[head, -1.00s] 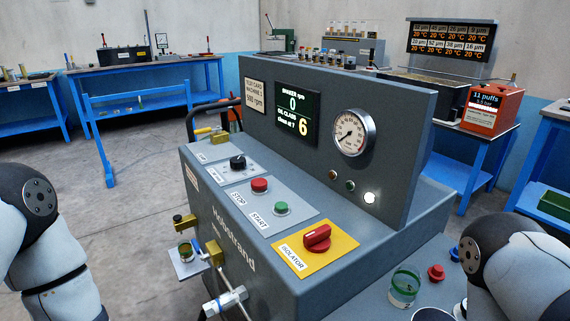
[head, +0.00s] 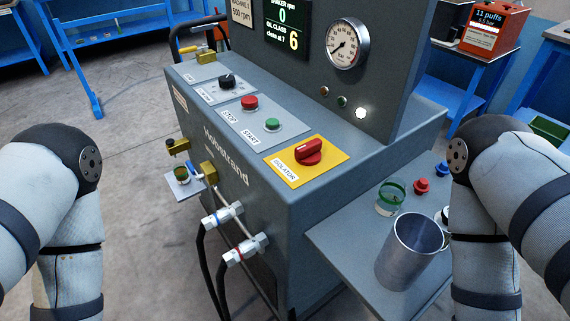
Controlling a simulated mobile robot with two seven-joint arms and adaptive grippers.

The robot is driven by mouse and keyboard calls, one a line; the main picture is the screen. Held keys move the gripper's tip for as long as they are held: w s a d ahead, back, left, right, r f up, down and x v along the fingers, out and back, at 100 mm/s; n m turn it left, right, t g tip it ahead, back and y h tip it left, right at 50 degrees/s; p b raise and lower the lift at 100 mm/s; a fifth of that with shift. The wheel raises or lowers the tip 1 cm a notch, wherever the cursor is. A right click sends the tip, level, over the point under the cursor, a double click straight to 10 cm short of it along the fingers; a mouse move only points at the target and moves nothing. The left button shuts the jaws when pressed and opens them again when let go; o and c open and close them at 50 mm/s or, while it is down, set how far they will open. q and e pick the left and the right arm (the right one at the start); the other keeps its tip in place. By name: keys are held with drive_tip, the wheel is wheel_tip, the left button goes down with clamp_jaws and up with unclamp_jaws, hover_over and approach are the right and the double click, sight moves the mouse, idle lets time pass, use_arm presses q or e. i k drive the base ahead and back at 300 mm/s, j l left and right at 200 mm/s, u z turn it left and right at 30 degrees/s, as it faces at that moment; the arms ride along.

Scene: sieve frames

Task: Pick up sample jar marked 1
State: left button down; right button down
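A clear glass jar with a green rim (head: 390,198) stands on the grey side shelf (head: 340,243), at the right of the machine. A smaller jar with greenish-brown contents (head: 182,176) sits on a small plate below a brass valve at the machine's left front. I cannot read a number on either jar, so I cannot tell which is marked 1. My left and right arms show at the picture's sides. Both grippers are out of view.
A metal mug (head: 408,250) stands in front of the glass jar. The grey machine (head: 240,185) fills the middle, with hose fittings (head: 222,215) sticking out in front. Open floor lies at left.

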sight(183, 177)
drive_tip(key=i+j+z, duration=0.15)
drive_tip(key=j, duration=0.6)
drive_tip(key=i+j+z, duration=0.2)
drive_tip(key=j, duration=0.6)
drive_tip(key=i+j+z, duration=0.15)
drive_tip(key=j, duration=0.7)
drive_tip(key=j+z, duration=0.15)
drive_tip(key=j, duration=0.65)
drive_tip(key=i, duration=0.1)
